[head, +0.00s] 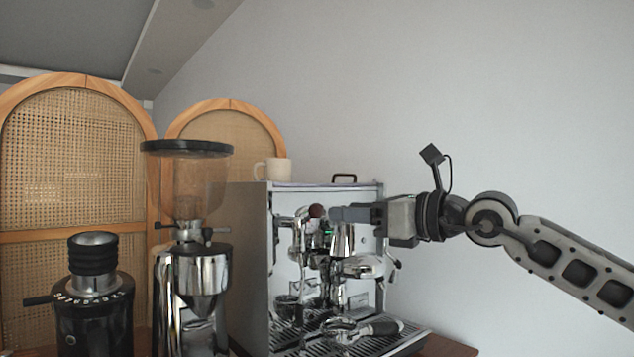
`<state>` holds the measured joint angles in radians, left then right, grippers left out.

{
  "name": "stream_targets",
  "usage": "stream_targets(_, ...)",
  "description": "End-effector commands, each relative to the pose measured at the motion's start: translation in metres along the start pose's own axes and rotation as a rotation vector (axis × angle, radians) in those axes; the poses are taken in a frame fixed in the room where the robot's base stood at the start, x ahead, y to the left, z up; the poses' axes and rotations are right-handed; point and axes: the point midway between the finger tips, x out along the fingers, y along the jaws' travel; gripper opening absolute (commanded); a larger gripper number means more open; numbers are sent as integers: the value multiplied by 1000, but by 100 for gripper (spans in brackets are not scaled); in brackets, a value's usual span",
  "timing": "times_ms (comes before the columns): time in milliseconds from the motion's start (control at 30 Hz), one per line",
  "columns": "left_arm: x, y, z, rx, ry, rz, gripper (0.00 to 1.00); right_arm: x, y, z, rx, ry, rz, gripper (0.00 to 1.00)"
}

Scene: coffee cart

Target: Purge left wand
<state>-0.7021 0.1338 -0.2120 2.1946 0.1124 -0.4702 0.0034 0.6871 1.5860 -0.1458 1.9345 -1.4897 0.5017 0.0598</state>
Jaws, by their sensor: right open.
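The espresso machine (247,250) stands right of centre, its shiny front facing right of the grinders. The left wand (301,245) is a thin chrome tube hanging at the left of that front. A dark round knob (317,211) shows near the top of the wand. My right gripper (336,214) reaches in from the right across the machine's upper front, pointing left, with its fingertips close to the knob. It is open; I cannot tell whether it touches the knob. The fingers hide part of the machine's front. My left gripper is out of view.
A portafilter (384,326) with a dark handle lies over the drip tray (408,337). A cream mug (278,169) sits on top of the machine. A tall grinder (187,187) and a black grinder (95,310) stand to the left. Free air lies above the machine.

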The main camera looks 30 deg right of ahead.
Motion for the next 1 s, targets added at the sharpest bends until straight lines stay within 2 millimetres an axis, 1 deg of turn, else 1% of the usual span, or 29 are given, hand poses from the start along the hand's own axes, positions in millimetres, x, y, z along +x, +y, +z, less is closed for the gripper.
stream_targets(33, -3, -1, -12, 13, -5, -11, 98, 9, 0, 9, 9, -3, 6, 45)
stream_targets(300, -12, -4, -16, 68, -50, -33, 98, 49, 1, 6, 6, -3, 4, 45)
stream_targets(433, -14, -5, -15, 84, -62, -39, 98, 64, 0, 4, 5, -4, 1, 45)
stream_targets(600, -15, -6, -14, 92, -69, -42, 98, 74, 0, 1, 3, -1, 0, 45)
stream_targets(867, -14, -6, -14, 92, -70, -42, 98, 75, 0, -1, 1, 0, 0, 45)
stream_targets(967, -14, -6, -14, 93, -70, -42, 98, 75, 0, 0, 1, 0, 0, 20)
stream_targets(1000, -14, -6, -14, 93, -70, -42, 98, 75, 0, 0, 2, 0, 0, 9)
